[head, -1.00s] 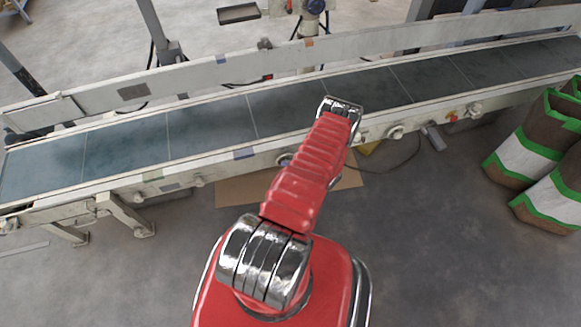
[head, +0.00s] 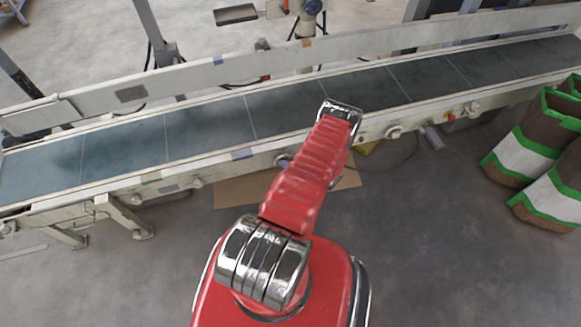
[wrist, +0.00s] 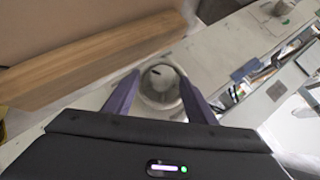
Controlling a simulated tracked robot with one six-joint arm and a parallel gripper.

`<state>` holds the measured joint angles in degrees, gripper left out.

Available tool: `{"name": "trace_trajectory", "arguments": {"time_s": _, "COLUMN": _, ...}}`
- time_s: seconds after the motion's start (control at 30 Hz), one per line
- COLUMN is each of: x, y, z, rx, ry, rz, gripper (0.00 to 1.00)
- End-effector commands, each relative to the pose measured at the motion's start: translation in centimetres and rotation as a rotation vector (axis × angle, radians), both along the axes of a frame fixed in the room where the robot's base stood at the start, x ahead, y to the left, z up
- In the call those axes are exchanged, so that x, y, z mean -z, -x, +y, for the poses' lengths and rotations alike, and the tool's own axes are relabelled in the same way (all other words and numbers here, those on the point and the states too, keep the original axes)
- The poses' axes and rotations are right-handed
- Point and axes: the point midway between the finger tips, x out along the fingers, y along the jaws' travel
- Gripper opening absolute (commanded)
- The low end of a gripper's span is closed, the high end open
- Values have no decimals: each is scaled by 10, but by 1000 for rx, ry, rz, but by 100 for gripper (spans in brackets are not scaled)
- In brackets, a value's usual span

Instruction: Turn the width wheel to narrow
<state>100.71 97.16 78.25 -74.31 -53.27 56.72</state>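A round pale wheel (wrist: 161,88) with a dark slot-like mark shows in the wrist view, beside the pale machine frame. I cannot be sure it is the width wheel, and no narrow or wide marking is readable. My gripper (wrist: 159,76) has its two purple fingers apart, one on each side of this wheel. The gaps look small, and I cannot tell whether the fingers touch it. In the head view my red arm reaches to the conveyor (head: 205,127) and hides the gripper and the wheel.
A brown cardboard-like sheet (head: 232,190) lies on the floor below the conveyor. Several brown, white and green bags (head: 537,150) stand at the right. Knobs such as this one (head: 394,132) stick out along the conveyor's front rail. The floor at lower left is clear.

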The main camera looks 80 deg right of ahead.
Motion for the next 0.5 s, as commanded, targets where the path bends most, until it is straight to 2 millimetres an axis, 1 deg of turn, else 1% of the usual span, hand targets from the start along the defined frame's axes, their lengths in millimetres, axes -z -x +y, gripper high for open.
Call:
{"name": "trace_trajectory", "arguments": {"time_s": 0.13, "x": 0, "y": -1, "z": 2, "rx": -2, "ry": -1, "rz": -1, "gripper": 51}}
{"name": "trace_trajectory", "arguments": {"time_s": 0.27, "x": -2, "y": 2, "z": 3, "rx": -2, "ry": -2, "rz": -1, "gripper": 51}}
{"name": "trace_trajectory", "arguments": {"time_s": 0.37, "x": -7, "y": 8, "z": 6, "rx": -2, "ry": -1, "rz": -1, "gripper": 51}}
{"name": "trace_trajectory", "arguments": {"time_s": 0.5, "x": -18, "y": 22, "z": 14, "rx": -1, "ry": -1, "rz": -2, "gripper": 51}}
